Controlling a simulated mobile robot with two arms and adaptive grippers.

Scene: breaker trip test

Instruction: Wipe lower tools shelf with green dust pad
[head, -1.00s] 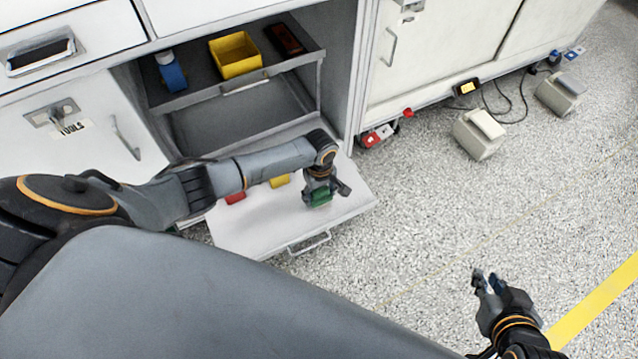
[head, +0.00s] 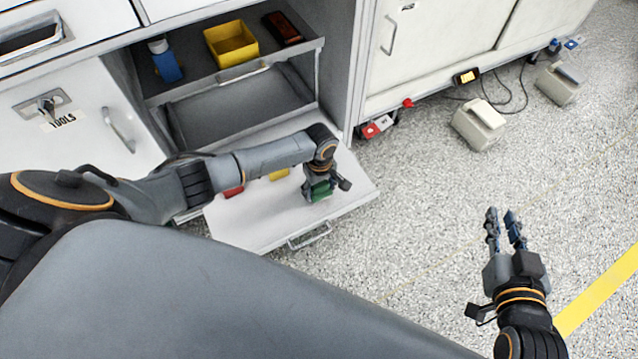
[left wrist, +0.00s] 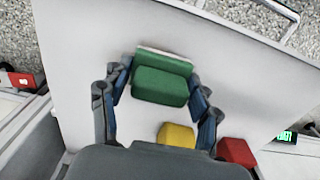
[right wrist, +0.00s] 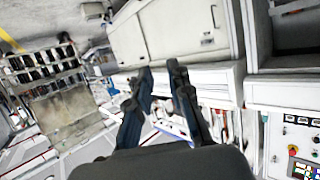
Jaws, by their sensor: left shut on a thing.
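The green dust pad (head: 320,193) is in my left gripper (head: 319,187), low over the pulled-out white lower shelf (head: 255,225). The left wrist view shows the pad (left wrist: 161,84) between the two fingers, with a pale strip along its far edge. I cannot tell whether the pad touches the shelf. A yellow block (head: 279,174) and a red block (head: 233,190) lie on the shelf, partly hidden by my left arm in the head view. My right gripper (head: 503,216) is open and empty over the floor at the right.
An upper dark shelf (head: 200,92) holds a blue bottle (head: 166,62), a yellow bin (head: 231,44) and a dark red item (head: 283,28). The TOOLS door (head: 85,125) is at the left. Pale boxes (head: 480,124) and cables lie on the floor. The right floor is mostly clear.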

